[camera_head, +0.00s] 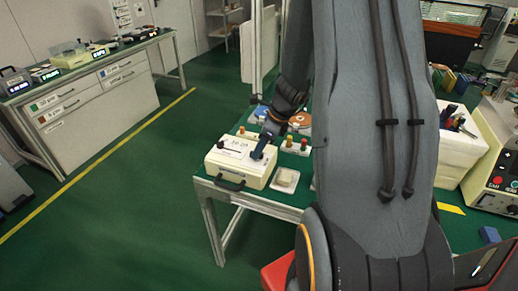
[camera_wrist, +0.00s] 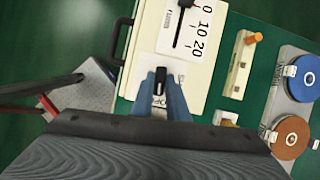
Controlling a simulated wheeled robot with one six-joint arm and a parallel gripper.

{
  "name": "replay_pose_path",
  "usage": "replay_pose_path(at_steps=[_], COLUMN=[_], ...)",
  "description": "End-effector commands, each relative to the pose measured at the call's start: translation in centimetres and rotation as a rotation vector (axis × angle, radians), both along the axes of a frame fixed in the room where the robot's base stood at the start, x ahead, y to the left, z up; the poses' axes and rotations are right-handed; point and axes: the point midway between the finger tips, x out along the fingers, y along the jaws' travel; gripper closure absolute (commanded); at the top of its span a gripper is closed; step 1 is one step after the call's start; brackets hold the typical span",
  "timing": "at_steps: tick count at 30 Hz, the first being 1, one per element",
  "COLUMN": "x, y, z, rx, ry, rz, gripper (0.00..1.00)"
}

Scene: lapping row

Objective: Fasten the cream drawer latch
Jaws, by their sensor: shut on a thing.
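A cream box (camera_head: 228,166) with a black handle (camera_head: 230,183) on its front stands at the near left corner of the green table. It also shows in the wrist view (camera_wrist: 142,45), its handle (camera_wrist: 118,42) at left. My gripper (camera_head: 258,153) is over the box's right part, pointing down. In the wrist view my gripper (camera_wrist: 161,82) is shut on a small black piece (camera_wrist: 160,78), apparently the latch knob, on a white plate (camera_wrist: 146,67). Lettering beside it is partly hidden by the fingers. I cannot tell whether the latch is fastened.
A scale marked 0, 10, 20 (camera_wrist: 200,30) with a black pointer is on the box top. Right of the box are a block with an orange-topped peg (camera_wrist: 240,65), a blue disc (camera_wrist: 297,72) and a copper disc (camera_wrist: 290,138). The floor left of the table is clear.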

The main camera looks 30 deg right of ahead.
Motion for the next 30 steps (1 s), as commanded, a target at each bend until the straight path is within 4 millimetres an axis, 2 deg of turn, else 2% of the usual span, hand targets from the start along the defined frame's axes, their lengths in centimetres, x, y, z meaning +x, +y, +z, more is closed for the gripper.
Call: replay_pose_path(at_steps=[30], x=[0.80], y=[-0.22], z=[0.09], rx=[0.000], ry=[-0.002], rz=[0.927], gripper=[1.00])
